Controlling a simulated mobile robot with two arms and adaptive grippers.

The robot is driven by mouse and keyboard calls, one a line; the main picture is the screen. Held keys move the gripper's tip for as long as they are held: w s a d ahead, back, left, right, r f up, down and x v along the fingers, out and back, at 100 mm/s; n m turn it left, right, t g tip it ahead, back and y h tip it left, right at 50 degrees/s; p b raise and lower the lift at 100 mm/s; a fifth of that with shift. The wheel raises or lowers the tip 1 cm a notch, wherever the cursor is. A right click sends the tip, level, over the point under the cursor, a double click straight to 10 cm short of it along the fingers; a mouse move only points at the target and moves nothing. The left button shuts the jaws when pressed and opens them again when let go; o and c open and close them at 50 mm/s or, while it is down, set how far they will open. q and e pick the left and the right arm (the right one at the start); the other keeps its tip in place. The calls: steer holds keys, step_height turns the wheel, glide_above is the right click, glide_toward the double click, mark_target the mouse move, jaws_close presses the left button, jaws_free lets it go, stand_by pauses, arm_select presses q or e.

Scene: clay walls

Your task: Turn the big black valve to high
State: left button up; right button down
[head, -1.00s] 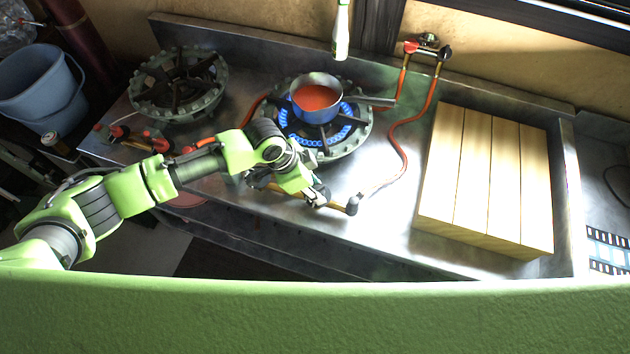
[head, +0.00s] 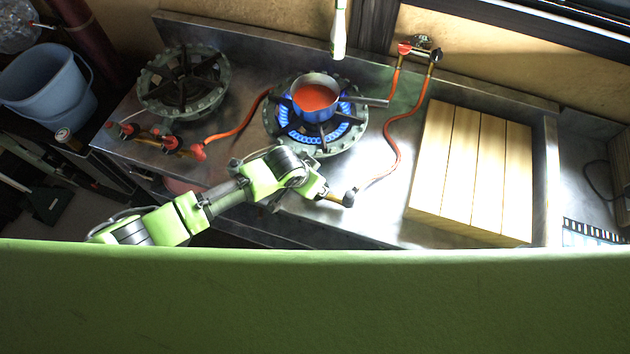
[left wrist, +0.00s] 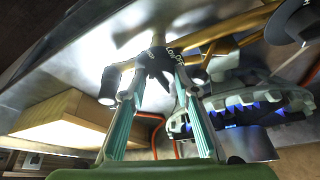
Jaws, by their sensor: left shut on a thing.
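The big black valve (left wrist: 158,62) has white lettering and sits on a brass pipe at the counter's front. In the left wrist view it lies between the two teal fingers of my left gripper (left wrist: 153,80), which is shut on it. In the head view my left gripper (head: 316,188) is over the front pipe, below the lit burner, and hides the valve. The valve's exact setting cannot be read. My right gripper is not in view.
A red hose (head: 394,140) runs from the pipe's black end fitting (head: 348,198) to the wall taps (head: 420,50). A wooden board block (head: 470,175) is at the right. An unlit burner (head: 182,82) and red-handled valves (head: 160,138) are at the left.

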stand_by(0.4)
arm_select(q)
steer(key=o, duration=1.1)
steer(key=shift+c, duration=0.2)
steer(key=v, duration=0.8)
